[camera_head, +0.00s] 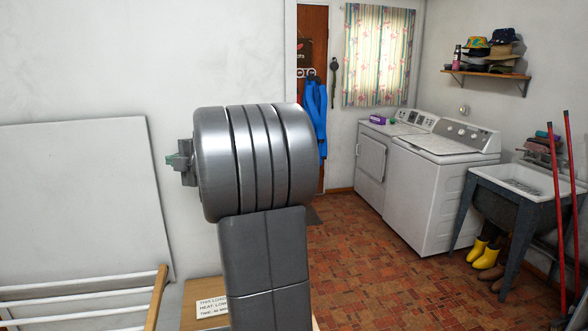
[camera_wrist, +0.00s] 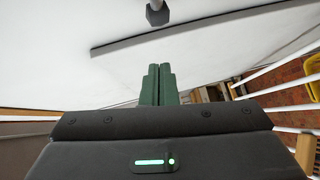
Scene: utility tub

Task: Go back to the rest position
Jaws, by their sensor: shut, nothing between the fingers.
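My gripper shows in the wrist view (camera_wrist: 158,84) with its two green fingers together, shut and empty. In the head view, my grey arm stands folded in front of the camera, and only a small green part of my gripper (camera_head: 176,160) sticks out at its left side. The gripper is in the air before the white wall, apart from any object. The rest of the gripper is hidden behind my arm in the head view.
A white drying rack (camera_head: 80,302) with wooden legs stands at lower left, near a white panel (camera_head: 85,200). A box with a written label (camera_head: 212,305) is partly behind my arm. The washer (camera_head: 440,190), utility tub (camera_head: 520,190) and red poles (camera_head: 559,220) stand right. The middle tiled floor is clear.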

